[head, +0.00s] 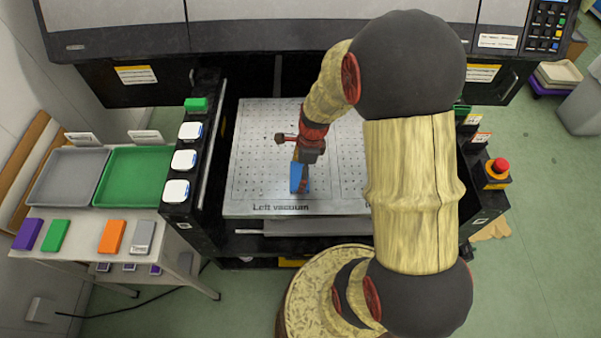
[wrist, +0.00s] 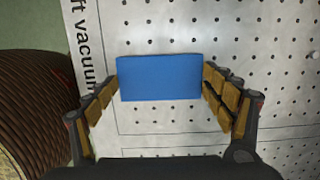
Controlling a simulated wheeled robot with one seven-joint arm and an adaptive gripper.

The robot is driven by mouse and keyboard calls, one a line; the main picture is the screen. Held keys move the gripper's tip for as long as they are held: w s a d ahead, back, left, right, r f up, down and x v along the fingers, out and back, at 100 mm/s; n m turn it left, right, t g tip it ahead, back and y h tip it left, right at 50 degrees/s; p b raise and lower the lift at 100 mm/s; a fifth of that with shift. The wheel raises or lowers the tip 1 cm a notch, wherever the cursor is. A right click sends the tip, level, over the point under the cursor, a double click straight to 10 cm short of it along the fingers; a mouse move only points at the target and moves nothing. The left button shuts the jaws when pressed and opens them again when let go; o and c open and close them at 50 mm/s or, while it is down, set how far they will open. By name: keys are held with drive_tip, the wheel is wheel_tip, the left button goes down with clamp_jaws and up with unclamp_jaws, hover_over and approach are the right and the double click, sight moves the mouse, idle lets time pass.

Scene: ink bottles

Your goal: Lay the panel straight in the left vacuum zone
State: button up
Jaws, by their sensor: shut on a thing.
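The blue panel (wrist: 160,78) lies between the fingers of my gripper (wrist: 160,82) in the wrist view, held near its two short ends. In the head view the panel (head: 297,177) shows as a narrow blue strip below my gripper (head: 299,172), over the left part of the perforated bed. The left vacuum zone (head: 255,165) is marked by the "Left vacuum" lettering on the bed's front edge. In the wrist view the panel looks close to square with the printed lines. I cannot tell whether it touches the bed.
Black rails with white-capped bottles (head: 184,160) border the bed on the left. A grey tray (head: 68,177), a green tray (head: 130,177) and several coloured blocks stand on a side table. My arm hides the bed's right part. A red stop button (head: 501,165) is at the right.

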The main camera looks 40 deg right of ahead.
drive_tip(key=shift+f, duration=0.1)
drive_tip(key=o, duration=1.1)
wheel_tip(320, 180, up, 12)
drive_tip(key=s+d+p, duration=0.1)
drive_tip(key=p, duration=0.2)
drive_tip(key=s+a+r+n+t, duration=0.1)
drive_tip(key=s+a+r+n, duration=0.2)
drive_tip(key=r+n, duration=0.3)
drive_tip(key=s+a+r+n+t+h, duration=0.1)
drive_tip(key=s+a+r+n+t, duration=0.1)
drive_tip(key=s+a+r+n, duration=0.2)
drive_tip(key=s+a+r+n+t, duration=0.1)
drive_tip(key=s+a+r+n, duration=0.3)
drive_tip(key=r+n, duration=0.6)
drive_tip(key=a+n, duration=0.2)
drive_tip(key=n, duration=0.2)
drive_tip(key=shift+s+r+n+t, duration=0.2)
drive_tip(key=shift+n+t, duration=0.1)
drive_tip(key=shift+n, duration=0.1)
